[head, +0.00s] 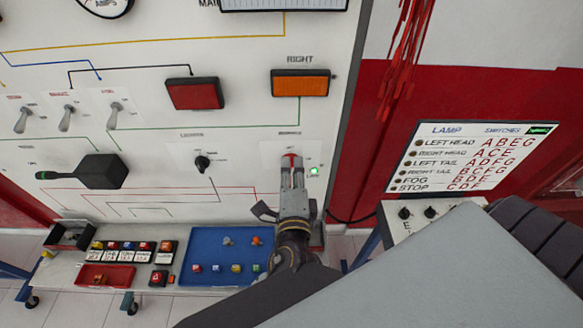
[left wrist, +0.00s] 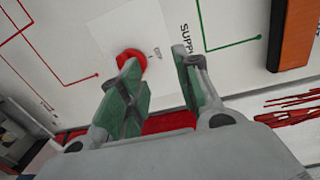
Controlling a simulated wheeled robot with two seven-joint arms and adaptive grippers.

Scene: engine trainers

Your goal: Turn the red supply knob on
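The red supply knob (head: 291,156) is on the white panel, low at its right side, with a lit green lamp (head: 314,170) beside it. My left gripper (head: 291,165) is in front of the knob and partly covers it. In the left wrist view the red knob (left wrist: 130,57) shows behind the tip of the left-hand finger. The fingers of the left gripper (left wrist: 157,60) are apart, with bare panel showing between them. I cannot tell whether a finger touches the knob. My right gripper is not in view.
A black rotary knob (head: 202,163) and a large black lever switch (head: 100,171) are to the left on the panel. An orange lamp (head: 300,83) is above. Below is a shelf with a blue tray (head: 208,243). A lamp chart (head: 470,150) stands at right.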

